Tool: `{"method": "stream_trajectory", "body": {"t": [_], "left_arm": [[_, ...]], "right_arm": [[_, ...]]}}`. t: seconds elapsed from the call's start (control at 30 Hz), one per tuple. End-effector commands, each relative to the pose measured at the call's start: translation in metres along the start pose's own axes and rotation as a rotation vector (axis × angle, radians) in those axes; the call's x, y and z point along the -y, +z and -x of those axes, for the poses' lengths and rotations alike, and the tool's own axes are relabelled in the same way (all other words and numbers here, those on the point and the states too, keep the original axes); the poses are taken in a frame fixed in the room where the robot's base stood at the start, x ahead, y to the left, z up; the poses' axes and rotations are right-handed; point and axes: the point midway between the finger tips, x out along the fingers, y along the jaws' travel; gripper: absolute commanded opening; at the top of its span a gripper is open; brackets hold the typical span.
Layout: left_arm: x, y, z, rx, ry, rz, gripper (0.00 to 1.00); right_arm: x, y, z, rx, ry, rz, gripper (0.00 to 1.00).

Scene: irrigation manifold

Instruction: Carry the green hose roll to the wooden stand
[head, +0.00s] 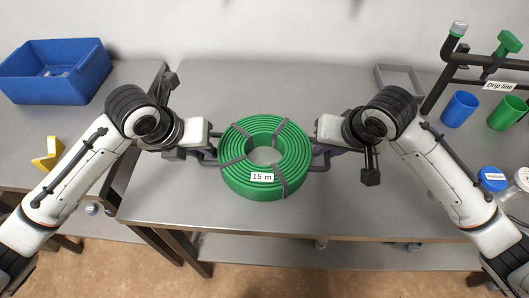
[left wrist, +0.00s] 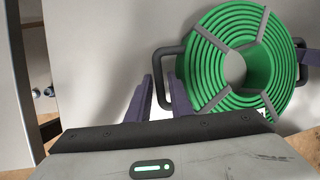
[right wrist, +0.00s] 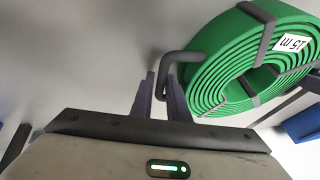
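The green hose roll (head: 240,180), with grey straps and a "15 m" label, is in the middle of the head view over the grey table. It has a dark handle on each side. My left gripper (head: 212,147) is at its left handle; in the left wrist view the fingers (left wrist: 160,85) stand close on either side of the handle bar. My right gripper (head: 320,150) is at the right handle, and the right wrist view shows its fingers (right wrist: 161,80) close around that bar. I cannot tell whether the roll touches the table. I see no wooden stand.
A blue bin (head: 55,85) and a yellow piece (head: 48,154) are on the left table. At right are a dark pipe frame with a "Drip line" label (head: 499,86), a blue cup (head: 459,109), a green cup (head: 507,112) and jars. The table's front middle is clear.

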Motion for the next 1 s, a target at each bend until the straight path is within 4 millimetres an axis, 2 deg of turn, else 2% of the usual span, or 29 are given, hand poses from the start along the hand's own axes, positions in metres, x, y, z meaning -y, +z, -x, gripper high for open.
{"method": "stream_trajectory", "body": {"t": [0.07,0.17,0.2,1.0], "left_arm": [[0.0,-0.0001,0.0001,0.0,0.0,0.0,0.19],[0.0,0.0,0.0003,0.0,0.0,0.0,0.04],[0.0,0.0,0.0003,0.0,0.0,0.0,0.0],[-0.0002,0.0004,0.0009,0.001,0.0,0.001,0.0]], "right_arm": [[0.0002,0.0001,0.0001,0.0,0.0,0.0,0.15],[0.0002,0.0001,0.0003,0.0,-0.001,0.0,0.0],[0.0002,0.0001,0.0003,0.0,-0.001,0.0,0.0],[0.0,-0.0004,0.0009,-0.001,0.0,-0.001,0.0]]}}
